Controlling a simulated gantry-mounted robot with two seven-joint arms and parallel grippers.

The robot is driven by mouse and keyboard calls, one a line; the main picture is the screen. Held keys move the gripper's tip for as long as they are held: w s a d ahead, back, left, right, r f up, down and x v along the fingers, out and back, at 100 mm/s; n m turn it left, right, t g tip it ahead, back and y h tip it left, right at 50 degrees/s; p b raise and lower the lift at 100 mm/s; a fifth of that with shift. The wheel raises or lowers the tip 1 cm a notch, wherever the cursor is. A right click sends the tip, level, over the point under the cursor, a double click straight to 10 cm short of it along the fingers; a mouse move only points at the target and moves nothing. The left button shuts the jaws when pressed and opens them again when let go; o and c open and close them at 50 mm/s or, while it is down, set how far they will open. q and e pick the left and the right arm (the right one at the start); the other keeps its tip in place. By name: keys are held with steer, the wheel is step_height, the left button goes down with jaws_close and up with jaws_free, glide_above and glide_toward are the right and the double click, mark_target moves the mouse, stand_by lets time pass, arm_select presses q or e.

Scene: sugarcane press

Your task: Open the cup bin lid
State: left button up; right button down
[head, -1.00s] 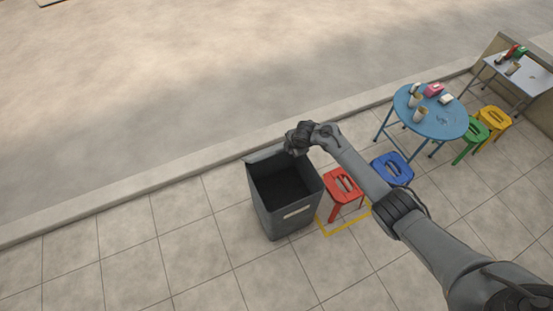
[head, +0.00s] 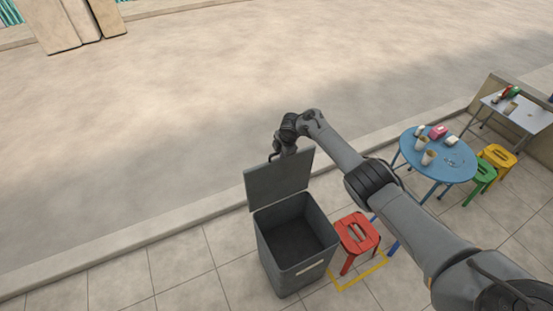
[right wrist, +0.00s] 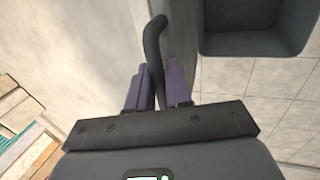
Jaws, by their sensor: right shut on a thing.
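The cup bin (head: 298,250) is a dark grey square bin on the pavement in the head view, with its dark inside showing. Its lid (head: 275,184) stands raised, roughly upright, along the far rim. My right gripper (head: 287,148) is at the lid's top edge. In the right wrist view its purple fingers (right wrist: 157,80) are closed around a dark curved bar (right wrist: 153,45), which looks like the lid's handle. The bin's open top (right wrist: 262,25) shows at the upper right there. My left gripper is in neither view.
A red stool (head: 357,234) stands close to the bin's right, inside yellow floor marking. A blue round table (head: 440,165) with cups, plus green and yellow stools, stands farther right. A kerb (head: 130,240) runs behind the bin, with open road beyond.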

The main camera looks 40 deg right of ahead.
steer(key=shift+w+f, duration=0.1)
steer(key=shift+w, duration=0.05)
steer(key=c, duration=1.2)
jaws_free()
steer(key=shift+r, duration=0.4)
steer(key=shift+p+v, duration=2.25)
steer(key=shift+v, duration=2.8)
